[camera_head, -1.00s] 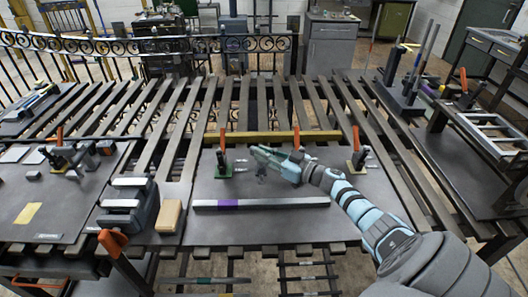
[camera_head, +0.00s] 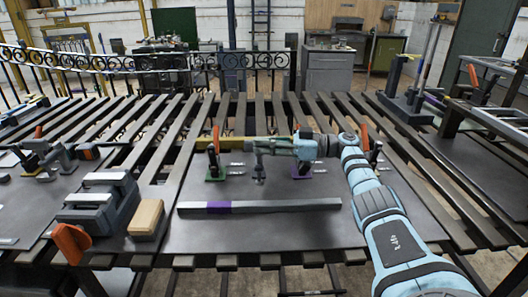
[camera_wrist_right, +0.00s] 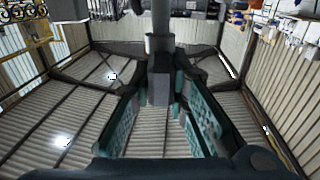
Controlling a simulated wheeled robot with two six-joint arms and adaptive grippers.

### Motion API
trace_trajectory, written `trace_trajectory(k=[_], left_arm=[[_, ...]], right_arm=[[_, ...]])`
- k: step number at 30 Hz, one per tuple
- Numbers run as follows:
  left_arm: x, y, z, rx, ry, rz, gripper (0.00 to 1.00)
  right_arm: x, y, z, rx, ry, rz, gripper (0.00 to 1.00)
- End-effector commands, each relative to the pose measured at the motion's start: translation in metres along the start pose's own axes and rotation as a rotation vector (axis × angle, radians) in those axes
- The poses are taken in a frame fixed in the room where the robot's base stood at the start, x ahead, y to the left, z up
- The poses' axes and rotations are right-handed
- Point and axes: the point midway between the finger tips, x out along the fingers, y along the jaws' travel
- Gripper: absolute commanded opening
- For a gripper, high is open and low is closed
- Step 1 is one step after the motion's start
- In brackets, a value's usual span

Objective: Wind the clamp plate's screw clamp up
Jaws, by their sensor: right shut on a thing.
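The clamp plate (camera_head: 300,230) is a dark grey sheet on the slatted table in the head view. A small dark screw clamp (camera_head: 259,173) stands near its back middle. My right gripper (camera_head: 259,148) lies level over the clamp, reaching in from the right, and is shut on its upper part. In the right wrist view a dark grey post (camera_wrist_right: 159,88) stands between the teal-padded fingers (camera_wrist_right: 165,105). The gripper hides the clamp's top in the head view, so I cannot tell how far it is wound. My left gripper is out of view.
A toggle clamp on a green base (camera_head: 215,168) stands left of the gripper, one on a purple base (camera_head: 302,167) close to its right. A grey bar with a purple band (camera_head: 260,206) lies in front. A vise (camera_head: 105,205) and a tan block (camera_head: 147,218) are at left.

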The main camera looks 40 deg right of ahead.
Motion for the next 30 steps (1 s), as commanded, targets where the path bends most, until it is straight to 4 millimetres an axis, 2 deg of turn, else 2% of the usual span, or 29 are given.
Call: trace_trajectory(k=[8, 9, 12, 20, 23, 30], left_arm=[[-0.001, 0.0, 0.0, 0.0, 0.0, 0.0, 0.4], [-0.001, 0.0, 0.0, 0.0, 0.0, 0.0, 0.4], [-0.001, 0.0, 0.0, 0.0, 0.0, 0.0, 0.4], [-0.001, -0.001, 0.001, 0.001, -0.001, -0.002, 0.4], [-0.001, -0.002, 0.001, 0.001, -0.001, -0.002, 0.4], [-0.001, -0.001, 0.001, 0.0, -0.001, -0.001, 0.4]], right_arm=[[0.0, -0.001, 0.004, 0.005, -0.011, -0.005, 0.0], [0.0, -0.002, 0.004, 0.005, -0.011, -0.005, 0.2], [0.0, -0.001, 0.003, 0.004, -0.009, -0.004, 0.35], [0.0, -0.001, 0.002, 0.002, -0.005, -0.002, 0.35], [-0.006, 0.0, 0.002, 0.003, -0.006, -0.001, 0.35], [-0.057, 0.002, 0.001, 0.003, -0.005, 0.004, 0.35]])
